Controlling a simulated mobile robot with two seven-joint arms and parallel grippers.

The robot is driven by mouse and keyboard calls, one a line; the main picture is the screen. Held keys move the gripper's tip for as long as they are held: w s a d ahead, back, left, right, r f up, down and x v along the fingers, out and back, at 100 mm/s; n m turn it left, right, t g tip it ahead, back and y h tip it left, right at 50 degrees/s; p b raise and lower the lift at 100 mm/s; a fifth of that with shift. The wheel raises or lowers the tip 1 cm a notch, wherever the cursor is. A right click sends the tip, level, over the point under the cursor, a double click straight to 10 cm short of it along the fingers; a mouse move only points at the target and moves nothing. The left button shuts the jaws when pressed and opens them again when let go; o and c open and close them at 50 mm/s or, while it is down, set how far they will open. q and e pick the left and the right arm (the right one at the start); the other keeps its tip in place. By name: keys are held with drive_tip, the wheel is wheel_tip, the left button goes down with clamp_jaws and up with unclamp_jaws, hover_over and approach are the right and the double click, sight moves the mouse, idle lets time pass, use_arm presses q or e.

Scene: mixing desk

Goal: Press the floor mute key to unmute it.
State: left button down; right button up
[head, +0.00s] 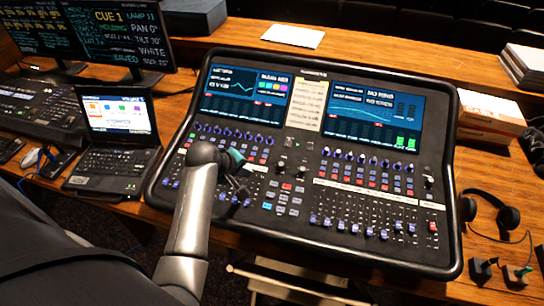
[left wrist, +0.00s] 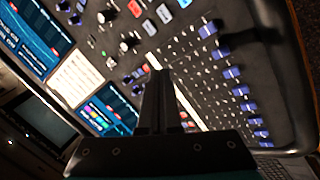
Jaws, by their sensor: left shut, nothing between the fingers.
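The mixing desk (head: 312,268) fills the middle of the head view, with rows of faders, knobs and small keys. I cannot tell which key is the floor mute key, as the labels are too small to read. A lit red key (head: 286,186) and a lit cyan key (head: 267,206) show in the desk's centre block. My left gripper (head: 241,190) is over the left-centre of the desk. In the left wrist view my left gripper (left wrist: 160,74) has its fingers together, empty, pointing at the panel. Contact cannot be told. My right gripper is not in view.
A laptop (head: 118,125) and monitors (head: 90,35) stand at the left. Headphones (head: 490,212) lie right of the desk. A paper sheet (head: 293,35) lies behind it. The desk's raised screens (head: 372,105) stand beyond the controls.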

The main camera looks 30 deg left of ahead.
use_arm(q)
drive_tip(key=w+a+r+n+t+h, duration=0.1)
drive_tip(key=w+a+r+n+t, duration=0.1)
drive_tip(key=w+n, duration=0.7)
drive_tip(key=shift+w+r+n+t, duration=0.35)
drive_tip(key=shift+r+n+t, duration=0.3)
drive_tip(key=shift+n, duration=0.25)
drive_tip(key=shift+a+f, duration=0.1)
drive_tip(key=shift+f, duration=0.05)
drive_tip(key=b, duration=0.9)
hover_over(263, 161)
drive_tip(key=s, duration=0.2)
drive_tip(key=f, duration=0.7)
drive_tip(key=shift+a+f, duration=0.2)
drive_tip(key=shift+w+f, duration=0.15)
drive_tip(key=shift+f, duration=0.35)
drive_tip(key=shift+f, duration=0.15)
drive_tip(key=shift+f, duration=0.3)
